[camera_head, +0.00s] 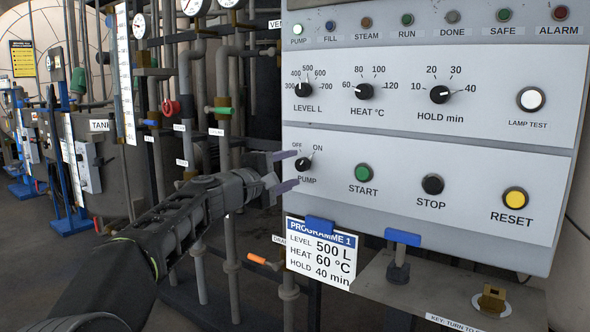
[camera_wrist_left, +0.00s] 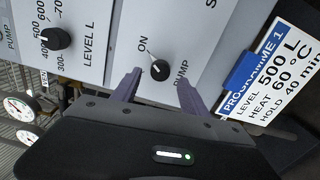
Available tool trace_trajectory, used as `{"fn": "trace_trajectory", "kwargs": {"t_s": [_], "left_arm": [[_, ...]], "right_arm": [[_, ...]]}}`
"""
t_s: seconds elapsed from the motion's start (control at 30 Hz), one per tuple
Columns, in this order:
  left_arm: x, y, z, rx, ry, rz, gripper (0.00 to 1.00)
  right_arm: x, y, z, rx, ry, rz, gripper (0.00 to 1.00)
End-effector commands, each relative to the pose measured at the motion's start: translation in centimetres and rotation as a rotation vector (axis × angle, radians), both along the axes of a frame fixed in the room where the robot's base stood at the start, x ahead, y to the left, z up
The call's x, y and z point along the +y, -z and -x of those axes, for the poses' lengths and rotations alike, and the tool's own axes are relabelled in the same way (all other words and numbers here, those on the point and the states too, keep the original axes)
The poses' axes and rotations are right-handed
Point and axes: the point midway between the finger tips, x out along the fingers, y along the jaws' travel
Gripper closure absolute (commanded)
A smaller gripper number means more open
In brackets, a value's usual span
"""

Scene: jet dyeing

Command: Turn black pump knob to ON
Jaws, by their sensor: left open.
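The black pump knob (camera_head: 303,164) is on the lower left of the white control panel, below the OFF and ON marks and above the PUMP label. It also shows in the left wrist view (camera_wrist_left: 159,70), with the ON mark at its upper left there. My right gripper is out of view.
The green START button (camera_head: 363,173) and black STOP button (camera_head: 433,184) are to the right. The level knob (camera_head: 303,90) is above. A programme card (camera_head: 320,252) hangs below the panel by a blue clip. Pipes and valves stand behind my left arm.

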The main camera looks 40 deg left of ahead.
Motion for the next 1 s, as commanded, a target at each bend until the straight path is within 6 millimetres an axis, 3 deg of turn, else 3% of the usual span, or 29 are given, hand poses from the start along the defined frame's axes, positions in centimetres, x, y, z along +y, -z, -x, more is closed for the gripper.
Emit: {"fn": "trace_trajectory", "kwargs": {"t_s": [0.1,0.3,1.0], "left_arm": [[0.0,0.0,2.2,-0.002,-0.002,0.001,0.48],[-0.1,0.0,4.4,0.000,-0.001,0.000,0.48],[0.5,0.1,4.7,0.004,-0.024,-0.006,0.48]], "right_arm": [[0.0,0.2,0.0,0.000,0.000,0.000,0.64],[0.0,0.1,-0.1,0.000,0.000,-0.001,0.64],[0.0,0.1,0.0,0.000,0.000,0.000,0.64]]}}
